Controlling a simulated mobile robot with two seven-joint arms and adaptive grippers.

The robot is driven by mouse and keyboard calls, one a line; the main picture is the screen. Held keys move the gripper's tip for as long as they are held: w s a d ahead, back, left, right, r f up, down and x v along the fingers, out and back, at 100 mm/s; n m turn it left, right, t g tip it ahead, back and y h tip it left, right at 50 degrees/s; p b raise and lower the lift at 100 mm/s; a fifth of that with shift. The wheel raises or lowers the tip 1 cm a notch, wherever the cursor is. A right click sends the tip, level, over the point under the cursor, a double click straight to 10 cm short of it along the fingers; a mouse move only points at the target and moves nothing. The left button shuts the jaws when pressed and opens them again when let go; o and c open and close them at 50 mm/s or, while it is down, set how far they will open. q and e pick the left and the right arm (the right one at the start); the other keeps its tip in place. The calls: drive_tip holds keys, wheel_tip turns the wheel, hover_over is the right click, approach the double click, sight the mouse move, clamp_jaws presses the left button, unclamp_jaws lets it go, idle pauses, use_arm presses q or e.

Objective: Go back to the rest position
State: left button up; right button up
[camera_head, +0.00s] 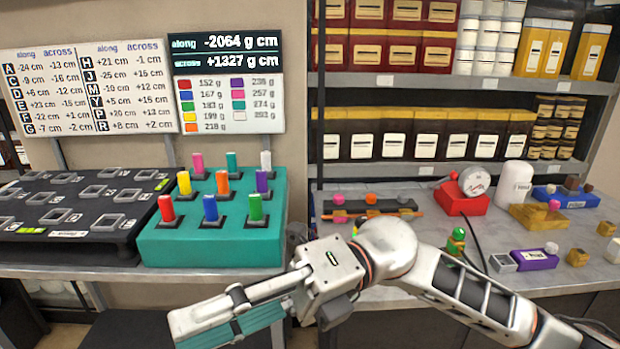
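My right arm comes in from the lower right and reaches across the front. My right gripper (205,328) points to the lower left, in front of and below the teal block's front edge. Its fingers look long and pale with a teal strip along the lower side. I cannot tell whether they are apart or closed, or whether the strip is part of the gripper. My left arm and gripper are not in view.
A teal block (160,250) holds several coloured cylinders. A black tray (125,240) with square sockets stands left of it. On the right bench are a red gauge unit (460,203), a white canister (514,184) and a green figure (456,240). Shelves (540,85) stand behind.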

drive_tip(key=w+d+f+m+t+y, duration=0.1)
drive_tip(key=w+d+m+t+y, duration=0.3)
drive_tip(key=w+m+t+y, duration=0.8)
drive_tip(key=w+d+f+m+t+h, duration=0.45)
drive_tip(key=f+m+t+h, duration=0.3)
drive_tip(key=m, duration=0.25)
drive_tip(key=w+d+f+m+t+h, duration=0.4)
drive_tip(key=d+f+m+t+h, duration=0.15)
drive_tip(key=f+m+t, duration=0.35)
drive_tip(key=s+d+f+m+g+h, duration=0.15)
drive_tip(key=d+f+m+h, duration=0.3)
drive_tip(key=f, duration=0.55)
drive_tip(key=s+d+f+m+g+h, duration=0.1)
drive_tip(key=s+d+f+m+h, duration=0.3)
drive_tip(key=f, duration=0.6)
drive_tip(key=s+d+f+m+g+h, duration=0.1)
drive_tip(key=s+d+f+g, duration=0.1)
drive_tip(key=s+d+f, duration=0.2)
drive_tip(key=s+d+f+m+g+h, duration=0.2)
drive_tip(key=s+d+f+g, duration=0.1)
drive_tip(key=s+f, duration=0.5)
wheel_tip(320, 180, down, 2)
drive_tip(key=shift+d+f, duration=0.25)
drive_tip(key=shift+d, duration=0.3)
